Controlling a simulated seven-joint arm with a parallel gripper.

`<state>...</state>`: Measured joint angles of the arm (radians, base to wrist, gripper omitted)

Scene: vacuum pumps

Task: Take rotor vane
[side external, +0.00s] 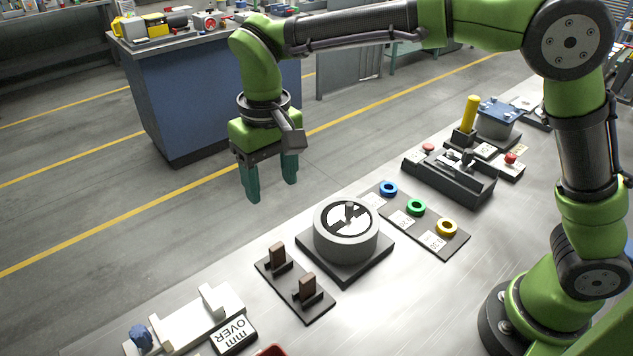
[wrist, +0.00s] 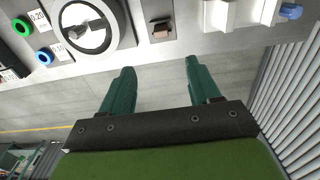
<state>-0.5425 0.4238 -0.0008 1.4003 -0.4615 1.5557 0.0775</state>
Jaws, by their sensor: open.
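Two brown upright blocks, which look like the rotor vanes, stand in a black holder (side external: 265,268) on the bench in the side view: a rear one (side external: 278,256) and a front one (side external: 307,289). In the wrist view a brown block (wrist: 161,31) shows at the top middle, beyond the fingertips. My gripper (side external: 271,191) points down, open and empty, above and behind the holder and apart from it. Its two green fingers also show in the wrist view (wrist: 159,68). The round grey pump housing (side external: 345,246) with a slotted rotor sits on a dark base, right of the holder.
A panel with blue, green and yellow rings (side external: 446,227) lies right of the pump. A black fixture (side external: 450,178) stands further back. A white gauge block (side external: 203,316) and a label plate (side external: 233,335) are at front left. The space around my fingers is clear.

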